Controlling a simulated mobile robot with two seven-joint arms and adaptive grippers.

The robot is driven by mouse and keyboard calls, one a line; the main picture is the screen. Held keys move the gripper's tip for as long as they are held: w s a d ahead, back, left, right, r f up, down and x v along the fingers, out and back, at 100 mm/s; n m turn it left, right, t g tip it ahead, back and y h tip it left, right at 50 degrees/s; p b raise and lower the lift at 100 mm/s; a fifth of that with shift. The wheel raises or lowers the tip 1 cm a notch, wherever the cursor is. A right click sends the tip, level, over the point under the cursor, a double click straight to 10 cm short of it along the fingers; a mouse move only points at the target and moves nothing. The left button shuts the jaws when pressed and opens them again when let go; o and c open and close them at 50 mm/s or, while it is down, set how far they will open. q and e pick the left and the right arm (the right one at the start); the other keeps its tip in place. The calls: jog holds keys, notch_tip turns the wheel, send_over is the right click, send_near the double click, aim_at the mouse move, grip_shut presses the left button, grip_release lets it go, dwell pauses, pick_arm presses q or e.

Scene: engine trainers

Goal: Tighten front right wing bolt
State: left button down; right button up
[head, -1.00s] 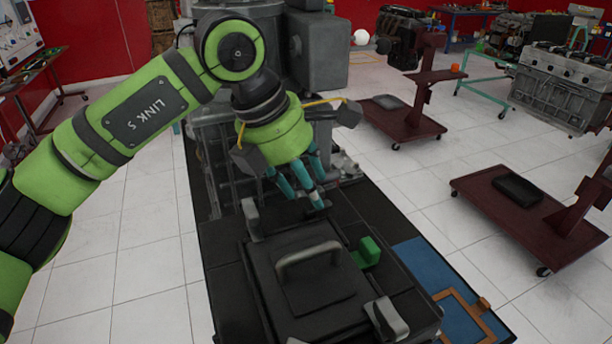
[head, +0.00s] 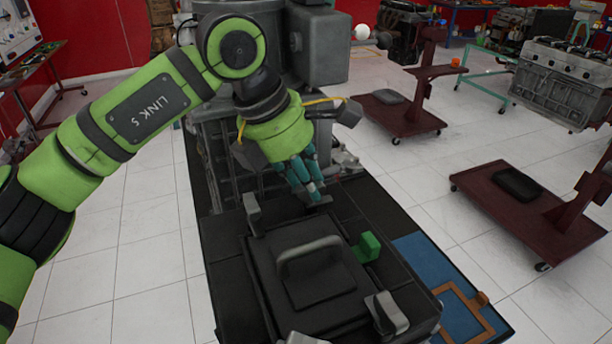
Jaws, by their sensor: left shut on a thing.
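My left gripper (head: 316,196) reaches down to the far right corner of a dark box-like unit (head: 262,290) with a handle (head: 308,262) on top. Its teal fingers are close together, shut on a small grey wing bolt (head: 322,203) that they mostly hide. Similar grey wing-shaped pieces stand at the unit's far left corner (head: 252,211) and near right corner (head: 387,313). Another grey piece (head: 300,338) is cut off at the bottom edge. My right gripper is not in view.
A green block (head: 367,247) sits on the unit's right side, near the gripper. A large grey machine (head: 318,50) stands just behind. A blue mat (head: 415,262) with an orange frame (head: 462,313) lies at right. Dark red stands (head: 520,205) are farther right, with tiled floor between.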

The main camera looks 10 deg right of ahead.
pick_arm(q)
jog(key=m, duration=0.2)
jog(key=m+g+p, duration=0.1)
jog(key=shift+w+d+r+m+g, duration=0.1)
jog(key=shift+r+m+g, duration=0.05)
jog(key=shift+m+g, duration=0.2)
jog(key=m+p, duration=0.1)
jog(key=m, duration=0.1)
jog(key=m+g+p, duration=0.1)
jog(key=m+p, duration=0.1)
jog(key=shift+d+m+g+y, duration=0.15)
jog(key=shift+m+g+y, duration=0.1)
jog(key=shift+m+y, duration=0.15)
jog(key=m+p, duration=0.2)
jog(key=m+g+y+p, duration=0.1)
jog(key=m+p, duration=0.1)
jog(key=m, duration=0.1)
jog(key=shift+d+y, duration=0.2)
jog(key=shift+y, duration=0.1)
jog(key=shift+m+g+y+p, duration=0.4)
jog(key=shift+m+y+p, duration=0.3)
jog(key=shift+m+p, duration=0.9)
jog(key=shift+m, duration=0.35)
jog(key=c, duration=1)
grip_release()
jog(key=shift+c, duration=0.2)
jog(key=shift+b, duration=0.3)
